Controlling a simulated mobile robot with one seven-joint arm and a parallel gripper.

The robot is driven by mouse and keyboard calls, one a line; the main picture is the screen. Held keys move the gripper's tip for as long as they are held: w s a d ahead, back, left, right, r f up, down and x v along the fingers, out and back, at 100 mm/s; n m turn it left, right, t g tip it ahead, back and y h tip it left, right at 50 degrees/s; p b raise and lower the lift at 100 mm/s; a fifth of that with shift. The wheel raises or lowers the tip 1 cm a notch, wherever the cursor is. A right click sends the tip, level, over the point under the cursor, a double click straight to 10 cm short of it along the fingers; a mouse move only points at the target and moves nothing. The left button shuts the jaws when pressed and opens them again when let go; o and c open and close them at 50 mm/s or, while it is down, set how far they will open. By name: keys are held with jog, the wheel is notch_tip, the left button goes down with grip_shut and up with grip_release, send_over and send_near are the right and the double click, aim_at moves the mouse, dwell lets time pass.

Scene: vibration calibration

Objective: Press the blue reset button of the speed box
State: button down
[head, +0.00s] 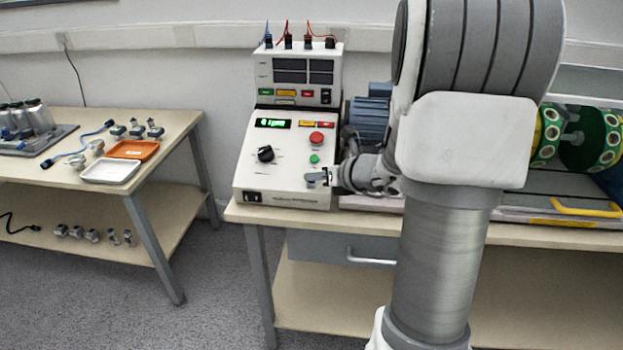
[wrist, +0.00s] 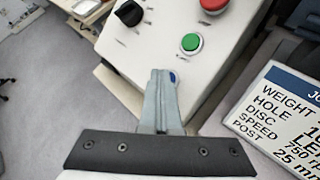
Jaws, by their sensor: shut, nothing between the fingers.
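The speed box (head: 256,180) is a white sloped control box on the bench, with a lit green display, a black knob, a red button and a green button. Its panel (wrist: 150,50) fills the upper middle of the wrist view. The blue reset button (wrist: 173,78) shows as a small blue patch at the right side of my fingertips, mostly hidden by them. My gripper (wrist: 162,74) is shut and empty, its tips over the button at the panel's lower part; I cannot tell whether they touch it. In the head view my gripper (head: 319,178) is at the panel's lower right.
The green button (wrist: 191,43), red button (wrist: 213,4) and black knob (wrist: 128,13) lie close beyond my fingertips. A text placard (wrist: 280,120) is to the right. A meter unit (head: 298,72) stands behind the box. A side table (head: 175,125) with trays is at left.

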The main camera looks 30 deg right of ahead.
jog(key=shift+r, duration=0.1)
jog(key=shift+s+a+r+p, duration=0.2)
jog(key=shift+s+r+p, duration=0.1)
jog(key=shift+r+p, duration=0.3)
jog(key=r+p, duration=0.1)
jog(key=s+r+p, duration=0.1)
jog(key=r, duration=0.1)
jog(key=a+r+p, duration=0.1)
jog(key=shift+s+a+r, duration=0.1)
jog(key=shift+s+r, duration=0.15)
jog(key=shift+s, duration=0.15)
dwell(0.7)
